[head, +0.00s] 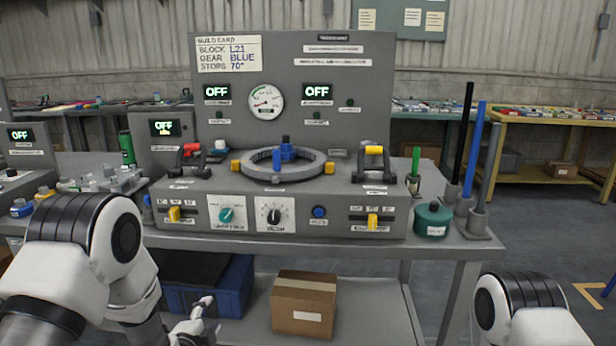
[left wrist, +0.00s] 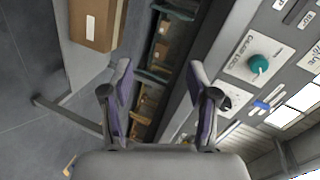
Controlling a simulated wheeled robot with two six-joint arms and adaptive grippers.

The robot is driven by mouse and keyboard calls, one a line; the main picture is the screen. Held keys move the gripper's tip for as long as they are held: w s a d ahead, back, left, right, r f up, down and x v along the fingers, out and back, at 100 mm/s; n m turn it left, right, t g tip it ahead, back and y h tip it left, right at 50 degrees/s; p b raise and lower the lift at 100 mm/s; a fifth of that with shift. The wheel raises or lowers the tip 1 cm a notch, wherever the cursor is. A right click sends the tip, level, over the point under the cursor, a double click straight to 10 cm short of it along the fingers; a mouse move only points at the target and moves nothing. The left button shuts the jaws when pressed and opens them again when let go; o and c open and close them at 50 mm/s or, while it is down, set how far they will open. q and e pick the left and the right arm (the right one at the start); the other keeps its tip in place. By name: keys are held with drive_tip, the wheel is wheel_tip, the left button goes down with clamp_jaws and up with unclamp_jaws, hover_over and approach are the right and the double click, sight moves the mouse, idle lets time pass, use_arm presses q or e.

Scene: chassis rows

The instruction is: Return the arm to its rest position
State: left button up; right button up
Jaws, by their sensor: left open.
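My left arm comes in from the left in the head view and bends down in front of the bench. My left gripper (head: 203,315) hangs below the bench top, before the lower shelf, and touches nothing that I can see. In the left wrist view the left gripper (left wrist: 160,82) has its two fingers spread apart with nothing between them. Only a rounded link of my right arm shows at the lower right of the head view; its gripper is out of the picture.
The grey bench (head: 270,243) carries a control console (head: 335,205) with knobs, sliders and a ring fixture (head: 283,165). A cardboard box (head: 304,303) and a blue bin (head: 238,288) sit on the lower shelf. The floor (head: 545,240) at right is mostly clear.

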use_arm(q)
drive_tip(key=s+f+n+g, duration=0.45)
drive_tip(key=s+f, duration=0.65)
drive_tip(key=s, duration=0.3)
drive_tip(key=s+f+n+g, duration=0.3)
drive_tip(key=s+f+g, duration=0.3)
drive_tip(key=s+f, duration=0.65)
drive_tip(key=s+r+n+g, duration=0.2)
drive_tip(key=s+n+g, duration=0.2)
drive_tip(key=s+n, duration=0.55)
wheel_tip(320, 180, up, 16)
drive_tip(key=s+p, duration=0.2)
drive_tip(key=p, duration=1.4)
drive_tip(key=shift+s+a+m+y, duration=0.3)
drive_tip(key=shift+s+m, duration=0.1)
